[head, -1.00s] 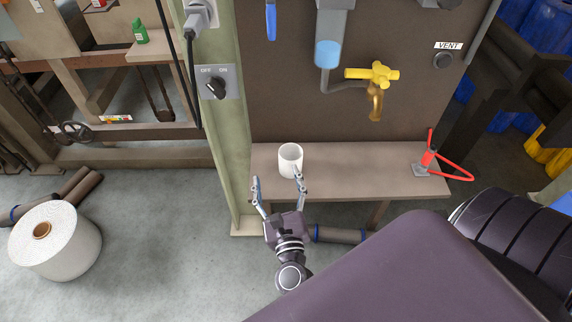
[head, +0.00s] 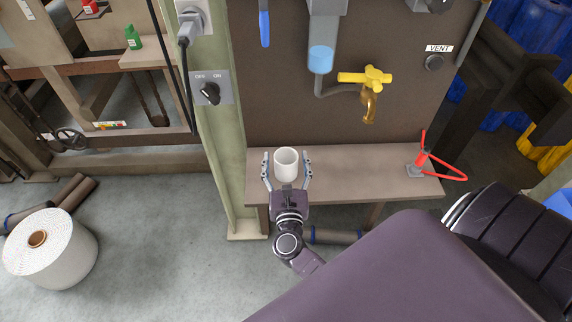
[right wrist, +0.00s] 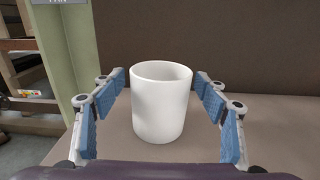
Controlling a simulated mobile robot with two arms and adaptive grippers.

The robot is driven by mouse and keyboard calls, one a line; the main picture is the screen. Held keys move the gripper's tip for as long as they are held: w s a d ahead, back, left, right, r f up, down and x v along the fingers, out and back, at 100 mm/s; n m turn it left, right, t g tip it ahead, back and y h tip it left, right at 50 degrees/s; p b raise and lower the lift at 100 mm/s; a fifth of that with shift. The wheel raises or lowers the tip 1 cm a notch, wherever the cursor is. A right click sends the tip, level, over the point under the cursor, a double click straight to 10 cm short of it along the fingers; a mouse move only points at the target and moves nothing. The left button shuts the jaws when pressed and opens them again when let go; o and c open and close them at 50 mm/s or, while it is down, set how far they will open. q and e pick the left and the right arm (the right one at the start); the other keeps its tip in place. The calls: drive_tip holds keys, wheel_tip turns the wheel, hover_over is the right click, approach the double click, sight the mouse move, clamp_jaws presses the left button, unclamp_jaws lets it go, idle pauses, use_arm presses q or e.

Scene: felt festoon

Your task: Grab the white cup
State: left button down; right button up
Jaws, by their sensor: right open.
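The white cup (head: 286,165) stands upright on the wooden shelf (head: 345,168), near its left end. It also shows large in the middle of the right wrist view (right wrist: 161,102). My right gripper (head: 287,170) is open, with one finger on each side of the cup. In the right wrist view my right gripper (right wrist: 162,110) has blue finger pads, and gaps show between both pads and the cup. My left gripper is not in view.
A green post (head: 222,130) stands close on the left. The shelf between cup and red tool is clear.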

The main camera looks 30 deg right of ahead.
drive_tip(key=c, duration=1.2)
drive_tip(key=shift+c, duration=0.2)
drive_tip(key=shift+r, duration=0.15)
